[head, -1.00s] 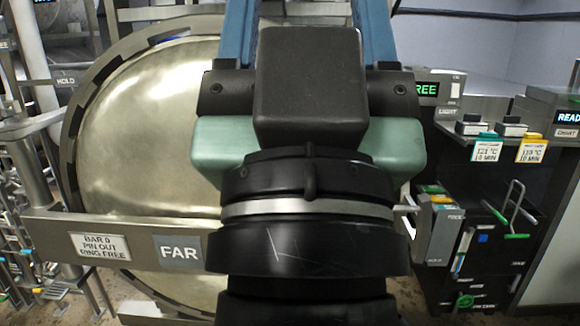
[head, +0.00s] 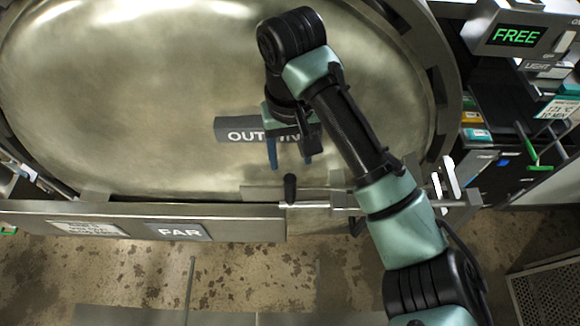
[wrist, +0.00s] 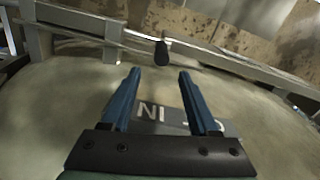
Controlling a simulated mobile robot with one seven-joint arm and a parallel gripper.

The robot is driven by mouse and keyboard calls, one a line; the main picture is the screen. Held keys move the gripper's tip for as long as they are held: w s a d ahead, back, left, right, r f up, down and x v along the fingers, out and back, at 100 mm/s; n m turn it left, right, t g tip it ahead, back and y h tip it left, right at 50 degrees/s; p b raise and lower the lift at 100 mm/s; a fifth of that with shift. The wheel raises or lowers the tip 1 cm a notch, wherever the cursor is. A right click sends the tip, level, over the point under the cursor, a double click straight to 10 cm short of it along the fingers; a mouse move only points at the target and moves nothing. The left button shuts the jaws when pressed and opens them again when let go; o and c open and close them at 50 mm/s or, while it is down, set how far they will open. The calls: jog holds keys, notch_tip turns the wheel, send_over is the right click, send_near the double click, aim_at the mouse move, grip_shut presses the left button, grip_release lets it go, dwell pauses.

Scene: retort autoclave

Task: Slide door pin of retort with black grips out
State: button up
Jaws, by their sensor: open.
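The door pin (head: 335,199) is a thin metal rod lying along the steel bar in front of the large round door (head: 130,90). Its black grip (head: 290,188) stands up near the rod's left end. My gripper (head: 290,165) has two blue fingers, open and empty, just above the black grip in the head view. In the wrist view, the black grip (wrist: 162,54) shows just beyond the gap between the open fingertips (wrist: 158,72), apparently not between them. My forearm covers part of the rod's right side in the head view.
An OUT/IN plate (head: 240,130) sits on the door behind my fingers. The steel bar (head: 260,226) carries a FAR label (head: 180,231). White upright pieces (head: 449,172) stand at the right. A box reading FREE (head: 515,38) is at upper right.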

aim_at(290, 190)
jog(key=f+p, duration=0.1)
jog(key=f, duration=0.2)
jog(key=f+p, duration=0.1)
jog(key=f, duration=0.3)
jog(key=f+p, duration=0.1)
jog(key=f, duration=0.2)
jog(key=shift+s+f, duration=0.25)
jog(key=shift+f, duration=0.05)
jog(key=shift+a+f, duration=0.1)
jog(key=shift+f, duration=0.8)
jog(key=shift+c, duration=0.2)
grip_shut()
jog(key=shift+w, duration=0.1)
